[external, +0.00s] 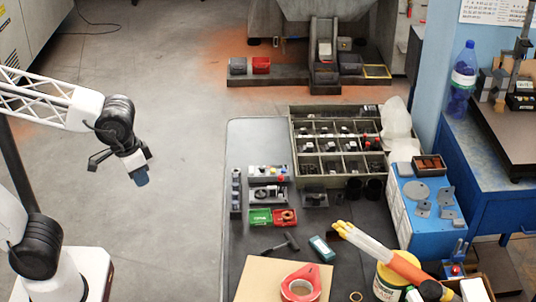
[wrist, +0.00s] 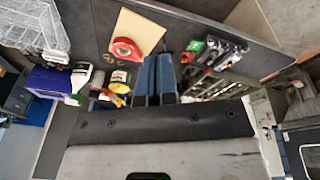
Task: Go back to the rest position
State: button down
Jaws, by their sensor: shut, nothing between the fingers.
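My gripper (external: 141,177) hangs in the air over the bare floor, left of the bench, with its blue fingertips pointing down. In the wrist view its two blue fingers (wrist: 155,75) are side by side and shut, with nothing between them. It is well apart from the dark bench top (external: 245,148) and touches nothing.
The bench holds a compartment tray (external: 291,150), green (external: 260,216) and red (external: 285,217) boxes, a red tape roll (external: 300,284) on a tan board (external: 262,276), and a blue box (external: 425,210). The floor (external: 180,90) around my gripper is clear.

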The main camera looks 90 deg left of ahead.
jog(key=s+d+f+m, duration=0.2)
jog(key=s+d+m, duration=0.1)
jog(key=s+m, duration=0.2)
jog(key=shift+s+d+f+m, duration=0.3)
jog(key=shift+s+f, duration=0.05)
jog(key=shift+s, duration=0.7)
jog(key=w+a+f, duration=0.3)
jog(key=w+a, duration=1.6)
jog(key=w, duration=0.4)
jog(key=w+a+f, duration=0.2)
jog(key=a+f, duration=0.2)
jog(key=a, duration=0.6)
jog(key=w+a+f, duration=0.3)
jog(key=a+f, duration=0.2)
jog(key=a, duration=0.5)
jog(key=w+a+f+t, duration=0.1)
jog(key=w+a+f, duration=0.1)
jog(key=a+f, duration=0.3)
jog(key=a, duration=0.4)
jog(key=shift+w+a+f, duration=0.2)
jog(key=shift+w+a, duration=0.15)
jog(key=shift+a, duration=0.05)
jog(key=shift+f, duration=0.15)
